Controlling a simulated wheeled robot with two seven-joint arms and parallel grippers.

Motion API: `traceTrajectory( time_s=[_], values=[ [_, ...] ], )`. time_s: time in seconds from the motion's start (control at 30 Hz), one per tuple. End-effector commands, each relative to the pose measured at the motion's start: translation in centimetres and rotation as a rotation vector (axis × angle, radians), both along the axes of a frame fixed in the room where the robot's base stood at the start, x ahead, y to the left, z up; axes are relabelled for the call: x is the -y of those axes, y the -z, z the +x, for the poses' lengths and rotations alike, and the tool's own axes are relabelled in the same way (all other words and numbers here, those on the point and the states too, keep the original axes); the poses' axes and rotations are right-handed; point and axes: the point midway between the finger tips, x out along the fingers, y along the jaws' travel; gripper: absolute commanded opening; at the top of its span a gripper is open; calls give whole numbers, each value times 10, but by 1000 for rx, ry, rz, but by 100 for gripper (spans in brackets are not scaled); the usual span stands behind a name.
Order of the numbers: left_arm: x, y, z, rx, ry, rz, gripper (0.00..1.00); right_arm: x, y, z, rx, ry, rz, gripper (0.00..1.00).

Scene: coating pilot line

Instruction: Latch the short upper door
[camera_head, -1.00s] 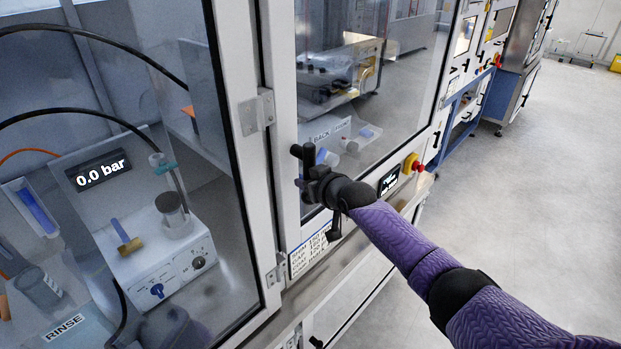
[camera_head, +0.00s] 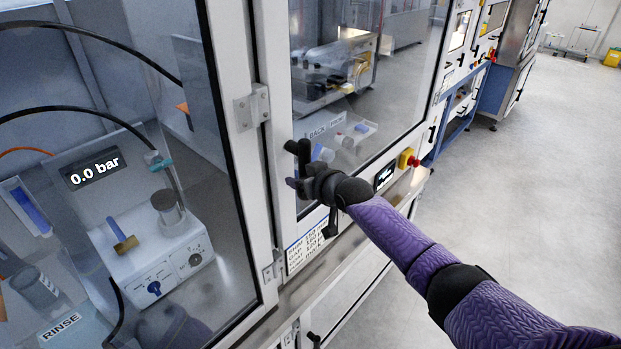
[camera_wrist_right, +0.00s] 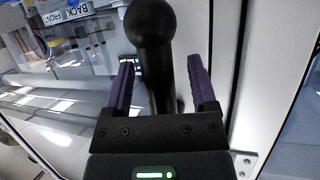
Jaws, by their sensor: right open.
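The glazed door (camera_head: 372,165) with a pale frame stands right of centre in the head view; I take it as the short upper door. It looks closed, but its latch state cannot be told. My right gripper (camera_head: 297,166) is in front of its lower left side. In the right wrist view, the open right gripper (camera_wrist_right: 163,85) has a black lever with a ball end (camera_wrist_right: 150,25) between its two purple fingers. Gaps show beside the lever; the fingers are not closed on it. The lever's base is hidden by the gripper. My left gripper is out of view.
A larger glazed door (camera_head: 225,150) is at left, with hinges (camera_head: 252,107) between the doors. A red stop button (camera_head: 409,159) and small display (camera_head: 385,175) sit right of my gripper. A dark handle (camera_head: 330,223) hangs below it. The floor (camera_head: 540,220) at right is clear.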

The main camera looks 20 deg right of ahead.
Motion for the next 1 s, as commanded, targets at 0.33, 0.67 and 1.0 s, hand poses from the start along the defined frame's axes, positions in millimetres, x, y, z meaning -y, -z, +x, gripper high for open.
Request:
traceTrajectory(
  time_s=[0.33,0.67,1.0],
  values=[
    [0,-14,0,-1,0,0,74,9,-24,-60,0,-2,-4,74],
    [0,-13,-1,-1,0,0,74,12,-37,-87,-1,0,-2,74],
    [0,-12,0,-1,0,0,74,12,-35,-87,-1,1,-1,74]
  ],
)
